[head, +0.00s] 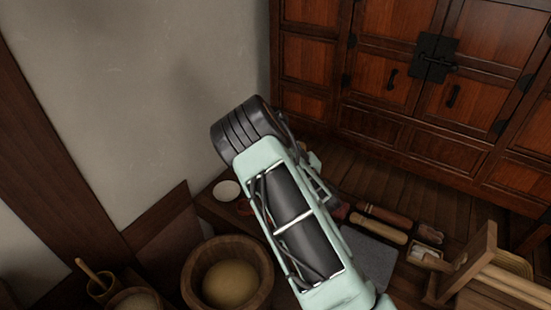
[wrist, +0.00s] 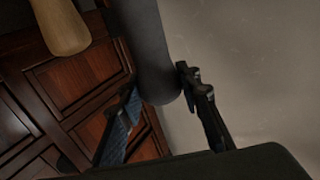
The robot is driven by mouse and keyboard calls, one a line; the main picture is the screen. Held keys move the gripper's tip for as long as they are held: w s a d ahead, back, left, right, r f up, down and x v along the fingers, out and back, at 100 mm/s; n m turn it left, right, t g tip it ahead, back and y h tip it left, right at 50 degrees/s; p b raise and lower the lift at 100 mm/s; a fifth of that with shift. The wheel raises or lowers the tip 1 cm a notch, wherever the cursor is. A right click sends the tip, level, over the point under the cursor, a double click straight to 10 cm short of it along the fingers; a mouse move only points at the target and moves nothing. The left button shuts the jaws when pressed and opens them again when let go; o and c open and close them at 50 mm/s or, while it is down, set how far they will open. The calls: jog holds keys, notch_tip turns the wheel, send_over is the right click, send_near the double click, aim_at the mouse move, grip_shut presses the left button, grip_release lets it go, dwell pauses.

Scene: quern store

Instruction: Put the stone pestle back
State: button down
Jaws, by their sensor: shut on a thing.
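The stone pestle (wrist: 148,40) is a smooth dark grey cylinder with a rounded end. In the wrist view it stands between the two fingers of my gripper (wrist: 158,82), which is shut on it near that rounded end. The pestle's other end runs out of the top of the picture. In the head view my arm covers the middle, and I cannot make out the gripper or the pestle there. No place clearly belonging to the pestle can be told.
A wooden tub (head: 196,287) with pale contents stands on the low wooden surface, near a small white bowl (head: 227,190). A grey slab (head: 372,262), wooden rollers (head: 378,228) and a wooden frame (head: 474,258) lie right. A cabinet (head: 435,95) stands behind. A pale wooden piece (wrist: 60,28) shows in the wrist view.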

jog(key=w+a+f+b, duration=0.5)
jog(key=w+f, duration=0.6)
jog(key=shift+w+f, duration=0.25)
jog(key=shift+f, duration=0.15)
jog(key=shift+f+b, duration=0.15)
jog(key=shift+b, duration=0.2)
jog(key=c, duration=1.4)
grip_release()
jog(key=shift+s+f, duration=0.1)
jog(key=shift+f, duration=0.05)
jog(key=shift+d, duration=0.1)
jog(key=p+v, duration=0.3)
jog(key=v, duration=0.9)
